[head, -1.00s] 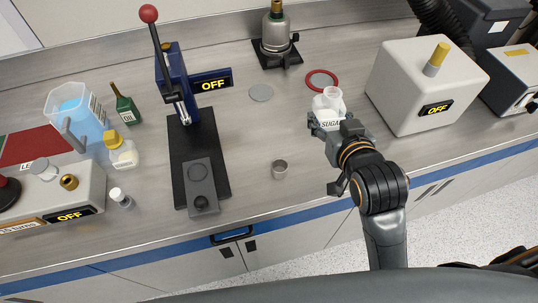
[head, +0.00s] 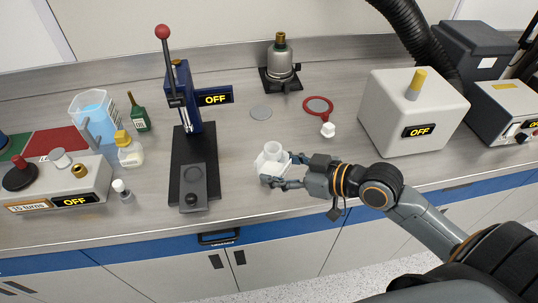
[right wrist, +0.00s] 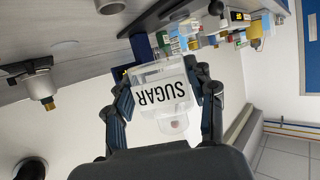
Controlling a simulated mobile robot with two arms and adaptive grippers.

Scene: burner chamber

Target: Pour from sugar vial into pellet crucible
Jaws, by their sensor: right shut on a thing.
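The sugar vial (head: 266,166) is a clear, squarish bottle with white contents and an open round mouth. My right gripper (head: 271,173) is shut on it over the counter, right of the press base. In the right wrist view the vial (right wrist: 162,90) sits between both fingers (right wrist: 165,100), its SUGAR label facing the camera. The vial looks roughly upright in the head view; any slight tilt is hard to tell. The pellet crucible, a small metal cup, is not visible now; the vial and gripper cover the spot where it stood earlier. My left gripper is not in view.
A lever press (head: 190,135) stands left of the vial. A small white cap (head: 328,130) lies near a red ring (head: 318,104) to the right. A grey box (head: 413,110) stands farther right. A grey disc (head: 261,113) lies behind the vial, with clear counter between.

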